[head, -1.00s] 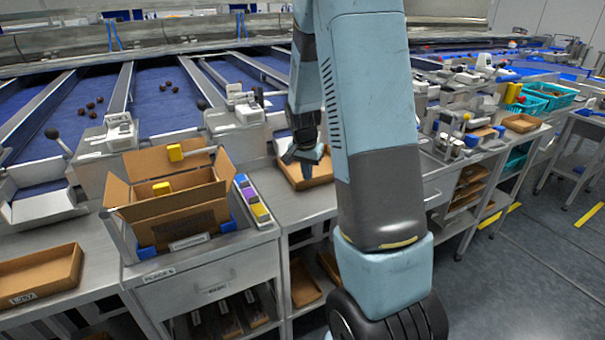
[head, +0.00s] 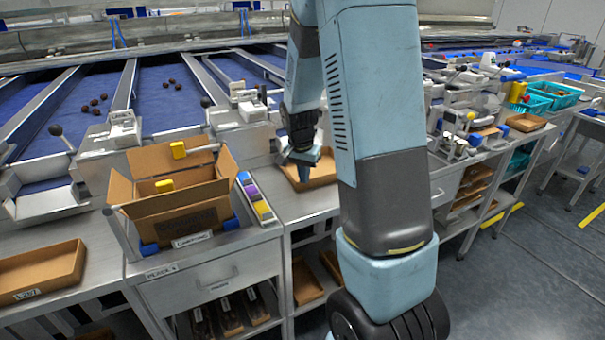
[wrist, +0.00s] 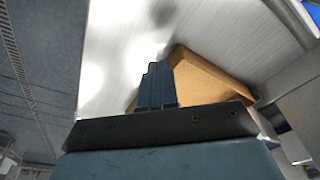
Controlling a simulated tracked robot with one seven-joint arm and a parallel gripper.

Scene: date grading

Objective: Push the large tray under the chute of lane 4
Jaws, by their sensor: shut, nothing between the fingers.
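A brown, shallow, open tray (head: 323,174) lies on the grey bench right of the carton, in front of a lane's chute. It looks empty in the part I see; my arm hides its right side. My gripper (head: 303,162) is shut and empty, pointing down at the tray's back-left part. In the wrist view the closed dark fingers (wrist: 157,83) stand in front of the tan tray (wrist: 208,82); I cannot tell whether they touch it. Another brown tray (head: 50,268) with a label lies at the far left. I cannot read the lane numbers on the chutes.
An open cardboard carton (head: 180,212) stands on the bench left of the tray, with a strip of coloured blocks (head: 256,198) beside it. White chute units (head: 240,118) line the back of the bench. Dates lie on the blue lanes. Teal crates (head: 550,95) stand far right.

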